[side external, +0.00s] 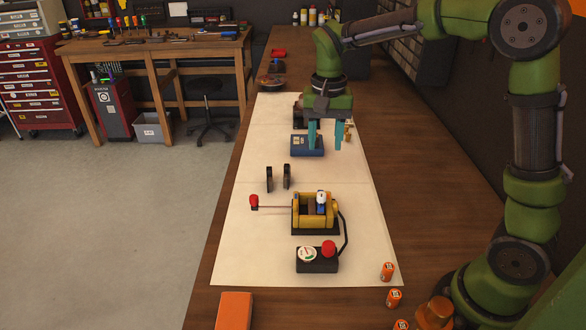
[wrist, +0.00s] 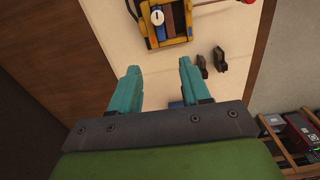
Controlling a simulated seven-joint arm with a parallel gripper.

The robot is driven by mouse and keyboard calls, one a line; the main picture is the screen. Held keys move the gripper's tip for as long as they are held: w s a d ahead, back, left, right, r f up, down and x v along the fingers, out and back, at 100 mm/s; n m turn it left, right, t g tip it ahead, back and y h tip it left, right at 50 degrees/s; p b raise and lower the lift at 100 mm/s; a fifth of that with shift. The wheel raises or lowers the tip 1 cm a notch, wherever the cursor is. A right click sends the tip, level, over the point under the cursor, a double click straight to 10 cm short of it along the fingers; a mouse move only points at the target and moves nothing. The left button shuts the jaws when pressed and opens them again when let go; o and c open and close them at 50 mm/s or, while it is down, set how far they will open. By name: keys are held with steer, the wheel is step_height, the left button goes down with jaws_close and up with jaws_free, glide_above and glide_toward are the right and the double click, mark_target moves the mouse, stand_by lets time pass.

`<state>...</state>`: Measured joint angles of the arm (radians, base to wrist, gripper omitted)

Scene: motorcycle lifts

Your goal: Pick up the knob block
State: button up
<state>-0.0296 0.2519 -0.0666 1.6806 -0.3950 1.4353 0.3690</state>
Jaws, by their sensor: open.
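My gripper (side external: 326,146) has teal fingers that point down, spread apart with nothing seen between them. It is over the far half of the pale mat, in front of and slightly right of a blue block (side external: 303,147) with a pale label. In the wrist view my gripper (wrist: 159,68) is also open, and a bit of blue (wrist: 175,104) shows behind its fingers. A black box (side external: 317,266) with a round white gauge and a red knob (side external: 328,248) sits at the near end of the mat. I cannot tell which of these is the knob block.
A yellow frame device (side external: 300,222) with a red-ended rod (side external: 254,202) stands mid-mat; it also shows in the wrist view (wrist: 180,40). Two dark upright pieces (side external: 278,178) stand beyond it. Orange cylinders (side external: 387,271) line the near right. The mat's left side (side external: 245,240) is mostly clear.

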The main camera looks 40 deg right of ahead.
glide_toward(320, 207)
steer(key=w+d+f, duration=0.1)
steer(key=w+d, duration=0.1)
steer(key=w+d+f, duration=0.1)
steer(key=shift+d+f, duration=0.3)
steer(key=shift+d, duration=0.1)
steer(key=f, duration=0.5)
steer(key=shift+s+a+f, duration=0.1)
steer(key=shift+a, duration=0.1)
jaws_close()
